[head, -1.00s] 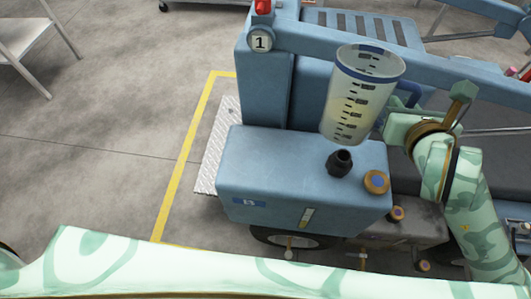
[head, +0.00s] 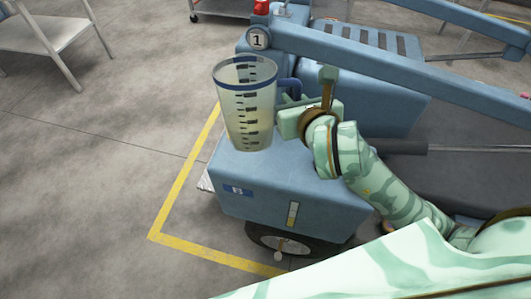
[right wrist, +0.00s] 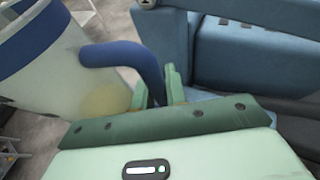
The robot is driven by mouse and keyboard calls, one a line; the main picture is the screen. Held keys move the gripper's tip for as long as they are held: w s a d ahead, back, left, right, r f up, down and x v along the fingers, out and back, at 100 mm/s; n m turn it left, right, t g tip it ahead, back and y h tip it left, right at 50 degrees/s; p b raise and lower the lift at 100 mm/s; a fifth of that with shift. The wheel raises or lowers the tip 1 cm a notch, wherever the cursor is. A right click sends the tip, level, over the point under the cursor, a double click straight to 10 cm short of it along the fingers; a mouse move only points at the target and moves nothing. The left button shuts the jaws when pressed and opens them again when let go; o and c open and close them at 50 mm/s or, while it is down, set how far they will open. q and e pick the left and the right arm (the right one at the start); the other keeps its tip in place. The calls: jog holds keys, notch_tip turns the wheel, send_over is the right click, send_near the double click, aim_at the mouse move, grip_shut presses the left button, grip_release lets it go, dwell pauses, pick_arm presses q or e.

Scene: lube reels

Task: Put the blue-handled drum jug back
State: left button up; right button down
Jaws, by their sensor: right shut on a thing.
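The drum jug (head: 247,110) is clear and tall, with black graduation marks, a blue rim band and a blue handle (head: 290,84). It is held upright in the air in front of the blue machine, over its lower tank. My right gripper (head: 297,105) is at the jug's right side, shut on the blue handle. In the right wrist view the handle (right wrist: 125,57) runs down between the gripper's fingers (right wrist: 160,88), and the jug's body (right wrist: 55,60) fills the left. A little yellowish tint shows low in the jug. My left gripper is not in view.
A round label 1 (head: 259,38) is on the machine. A grey table (head: 48,35) stands at upper left. Yellow floor lines (head: 180,180) edge open floor.

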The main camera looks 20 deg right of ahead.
aim_at(271, 129)
jog(key=a+f+m+h+b, duration=0.1)
jog(key=a, duration=0.1)
jog(key=s+a+f+m+h+b, duration=0.1)
jog(key=f, duration=0.1)
jog(key=a+f+m+g+h+b, duration=0.1)
jog(key=a, duration=0.1)
jog(key=shift+s+a+f+h, duration=0.3)
jog(key=shift+s, duration=0.05)
jog(key=shift+d+m+b, duration=0.1)
jog(key=shift+m+b, duration=0.3)
pick_arm(q)
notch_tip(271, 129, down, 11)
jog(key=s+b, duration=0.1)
jog(key=b, duration=0.5)
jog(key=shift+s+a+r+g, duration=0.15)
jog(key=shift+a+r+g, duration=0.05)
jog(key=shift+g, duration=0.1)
pick_arm(e)
jog(key=w+d+f, duration=0.8)
jog(key=w+f, duration=0.2)
jog(key=f, duration=0.2)
jog(key=shift+w+f, duration=0.25)
jog(key=shift+w, duration=0.1)
